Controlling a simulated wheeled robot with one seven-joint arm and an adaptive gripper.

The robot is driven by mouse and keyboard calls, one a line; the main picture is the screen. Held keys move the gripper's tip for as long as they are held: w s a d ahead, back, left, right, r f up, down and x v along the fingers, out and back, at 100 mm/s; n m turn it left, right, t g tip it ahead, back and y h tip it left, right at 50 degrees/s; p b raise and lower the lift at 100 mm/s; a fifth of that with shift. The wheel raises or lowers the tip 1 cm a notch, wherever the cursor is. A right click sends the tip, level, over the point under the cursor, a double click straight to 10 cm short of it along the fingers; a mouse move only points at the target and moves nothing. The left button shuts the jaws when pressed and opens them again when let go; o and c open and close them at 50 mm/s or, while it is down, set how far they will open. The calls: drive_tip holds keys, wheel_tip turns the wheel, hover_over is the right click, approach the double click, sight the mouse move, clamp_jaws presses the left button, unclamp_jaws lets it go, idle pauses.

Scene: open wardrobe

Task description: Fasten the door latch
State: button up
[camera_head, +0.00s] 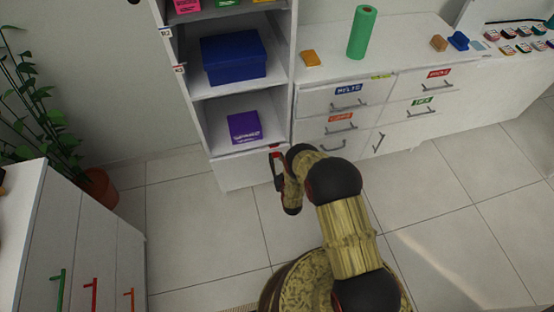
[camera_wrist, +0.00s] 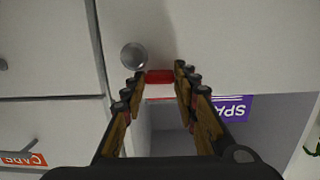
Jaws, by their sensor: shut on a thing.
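A red latch piece (camera_wrist: 160,76) sits at the edge of a white lower panel (camera_wrist: 220,35), beside a round grey metal knob (camera_wrist: 133,56). My gripper (camera_wrist: 160,82) has its two fingertips on either side of the red piece and is shut on it. In the head view my gripper (camera_head: 277,157) is low at the right front edge of the tall shelf unit, above its bottom white front (camera_head: 238,172). My arm hides part of this area there, and the latch's exact position cannot be told.
A purple box (camera_head: 244,127) and a blue box (camera_head: 234,57) stand on the shelves. White drawers with grey handles (camera_head: 341,127) adjoin on the right. A low cabinet (camera_head: 85,240) with coloured handles and a potted plant (camera_head: 100,190) stand at left. The tiled floor between is clear.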

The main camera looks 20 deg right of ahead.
drive_tip(key=o, duration=1.2)
drive_tip(key=shift+c, duration=0.2)
drive_tip(key=s+r, duration=0.1)
drive_tip(key=s, duration=1.1)
drive_tip(key=shift+r, duration=0.15)
